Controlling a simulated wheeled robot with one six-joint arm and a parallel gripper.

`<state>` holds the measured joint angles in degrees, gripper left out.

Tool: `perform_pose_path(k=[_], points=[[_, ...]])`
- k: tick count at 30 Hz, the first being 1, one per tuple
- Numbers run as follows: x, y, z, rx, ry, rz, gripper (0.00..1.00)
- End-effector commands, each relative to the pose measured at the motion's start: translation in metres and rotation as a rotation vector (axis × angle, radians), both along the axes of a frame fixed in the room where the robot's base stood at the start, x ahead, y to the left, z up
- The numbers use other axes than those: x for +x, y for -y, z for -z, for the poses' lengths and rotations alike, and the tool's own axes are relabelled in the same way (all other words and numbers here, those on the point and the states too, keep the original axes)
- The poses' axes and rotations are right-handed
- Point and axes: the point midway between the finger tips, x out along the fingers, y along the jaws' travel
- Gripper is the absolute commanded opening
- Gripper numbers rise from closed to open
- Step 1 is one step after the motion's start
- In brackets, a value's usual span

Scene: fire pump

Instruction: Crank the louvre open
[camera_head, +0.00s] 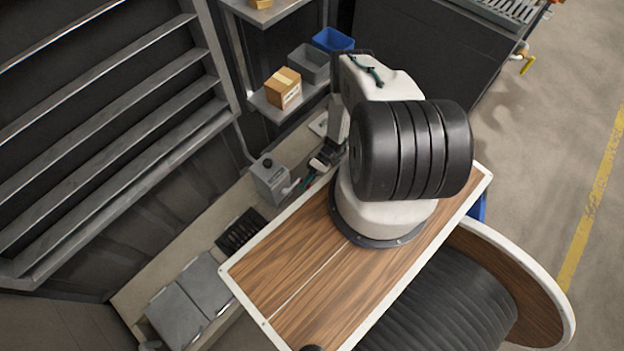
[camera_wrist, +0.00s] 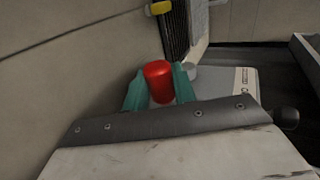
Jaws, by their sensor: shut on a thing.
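The louvre (camera_head: 110,100) fills the left of the head view, with long grey slats and dark bands between them. A grey crank box (camera_head: 270,180) stands near its lower right corner on a pale ledge. In the wrist view, the crank's red knob (camera_wrist: 158,82) sits between the teal fingers of my gripper (camera_wrist: 160,88), which are shut on it. The grey box (camera_wrist: 225,82) shows behind, with a white label and a light round part beside the knob. In the head view my gripper (camera_head: 305,183) is small beside the box, and its grip is hard to make out.
Shelves behind hold a cardboard box (camera_head: 283,88), a grey bin (camera_head: 309,63) and a blue bin (camera_head: 333,40). A dark grate (camera_head: 240,231) and grey flat boxes (camera_head: 188,301) lie along the ledge. Open floor with a yellow line (camera_head: 590,200) is at right.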

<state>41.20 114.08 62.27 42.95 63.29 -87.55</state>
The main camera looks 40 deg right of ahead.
Motion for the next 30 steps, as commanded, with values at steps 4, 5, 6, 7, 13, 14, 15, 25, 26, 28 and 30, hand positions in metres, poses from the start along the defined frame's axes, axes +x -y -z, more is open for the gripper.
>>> perform_pose_path(k=[4,5,6,7,13,14,15,25,26,28,30], points=[[0.003,-0.004,0.001,0.013,0.002,-0.011,0.0],[0.003,-0.004,0.001,0.015,0.002,-0.011,0.0],[0.003,-0.004,0.001,0.016,0.001,-0.012,0.0],[0.003,-0.004,0.001,0.016,0.001,-0.012,0.0],[0.003,-0.004,0.0,0.017,0.002,-0.011,0.0],[0.003,-0.004,0.0,0.017,0.002,-0.011,0.0],[0.003,-0.004,0.0,0.017,0.002,-0.011,0.29],[0.002,-0.004,0.0,0.017,0.001,-0.011,0.49],[0.002,-0.004,0.0,0.017,0.001,-0.011,0.49],[0.003,0.0,-0.002,0.017,0.001,-0.01,0.49],[0.004,0.008,-0.006,0.017,0.002,-0.008,0.49]])
